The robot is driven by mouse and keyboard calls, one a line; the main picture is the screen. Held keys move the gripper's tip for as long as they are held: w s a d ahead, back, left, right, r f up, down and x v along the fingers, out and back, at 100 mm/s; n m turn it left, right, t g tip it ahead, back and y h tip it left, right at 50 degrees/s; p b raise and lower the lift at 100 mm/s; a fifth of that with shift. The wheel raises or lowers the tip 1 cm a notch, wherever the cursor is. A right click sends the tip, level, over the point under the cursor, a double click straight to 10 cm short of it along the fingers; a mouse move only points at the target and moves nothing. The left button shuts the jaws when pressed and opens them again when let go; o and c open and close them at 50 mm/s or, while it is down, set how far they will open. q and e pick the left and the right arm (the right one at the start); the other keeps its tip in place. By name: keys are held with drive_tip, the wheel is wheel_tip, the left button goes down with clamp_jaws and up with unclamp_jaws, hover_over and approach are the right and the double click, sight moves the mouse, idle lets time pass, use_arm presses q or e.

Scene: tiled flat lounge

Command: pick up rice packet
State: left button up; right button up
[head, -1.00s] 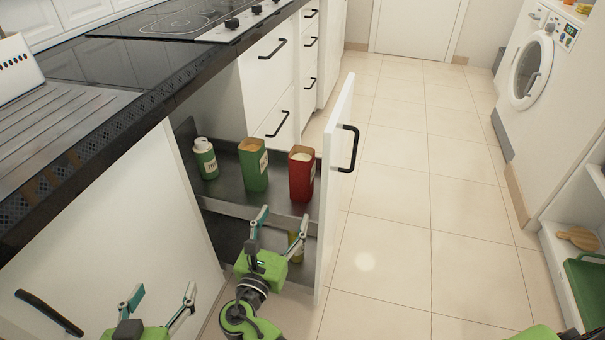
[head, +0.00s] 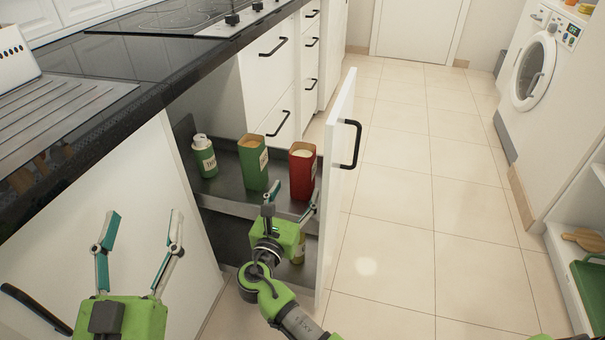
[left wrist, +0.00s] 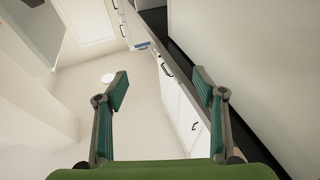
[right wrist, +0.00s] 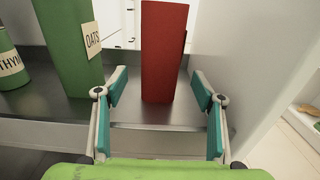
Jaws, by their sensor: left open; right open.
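A tall red packet (head: 302,172) with a pale open top stands upright on the upper shelf of the pull-out unit (head: 228,209). I take it for the rice packet, though I cannot read its label. It also shows in the right wrist view (right wrist: 163,52), straight ahead between the fingers. My right gripper (head: 290,203) is open and empty, just in front of the packet near the shelf's front edge, apart from it. My left gripper (head: 142,235) is open and empty in front of the white cabinet, far from the packet.
A green oats packet (head: 253,165) stands close left of the red one, with a green thyme jar (head: 204,158) further left. The unit's white door panel (head: 335,190) is close on the right. A yellowish jar (head: 298,249) is on the lower shelf. The tiled floor beyond is clear.

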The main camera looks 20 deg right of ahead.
sight(299, 184)
drive_tip(key=b+x, duration=0.2)
drive_tip(key=x, duration=0.2)
drive_tip(key=shift+w+d, duration=0.25)
drive_tip(key=shift+w, duration=0.05)
use_arm(q)
drive_tip(key=s+r+t+h, duration=0.2)
drive_tip(key=s+r+t, duration=0.3)
drive_tip(key=r, duration=0.4)
drive_tip(key=shift+s+a+r+t, duration=0.15)
drive_tip(key=shift+s+a+t, duration=0.05)
drive_tip(key=shift+s+t, duration=0.2)
use_arm(e)
drive_tip(key=c, duration=1.4)
